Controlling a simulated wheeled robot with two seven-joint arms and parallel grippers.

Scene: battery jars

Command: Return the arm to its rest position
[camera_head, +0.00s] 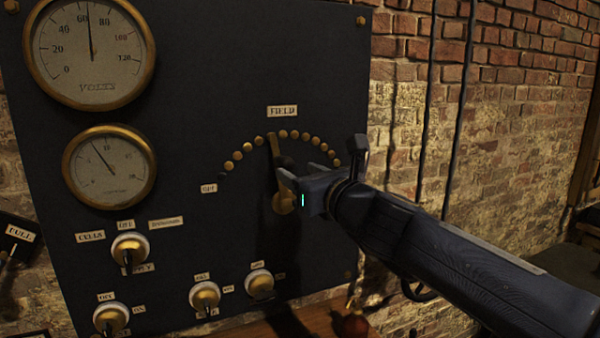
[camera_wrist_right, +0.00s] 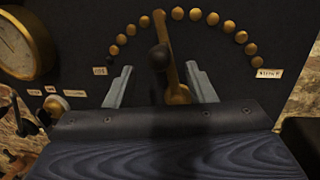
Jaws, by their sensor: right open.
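My right arm comes in from the lower right in the head view. Its gripper (camera_head: 284,178) is in front of the dark panel (camera_head: 200,60), at the field dial. In the right wrist view the gripper (camera_wrist_right: 160,88) is open, its two fingers well apart. The brass field lever (camera_head: 273,149) with a dark knob points up toward the arc of brass studs. In the wrist view the lever (camera_wrist_right: 162,38) shows between the fingers, and neither finger visibly touches it. The lever's lower part is partly hidden by the gripper in the head view. My left gripper is not in view.
Two round gauges, an upper one (camera_head: 91,45) and a lower one (camera_head: 109,167), are on the panel's left. Several knob switches, one at the cells label (camera_head: 130,248), sit along the lower panel. A brick wall (camera_head: 530,130) with dark vertical pipes stands behind. A wooden ledge (camera_head: 310,322) lies below.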

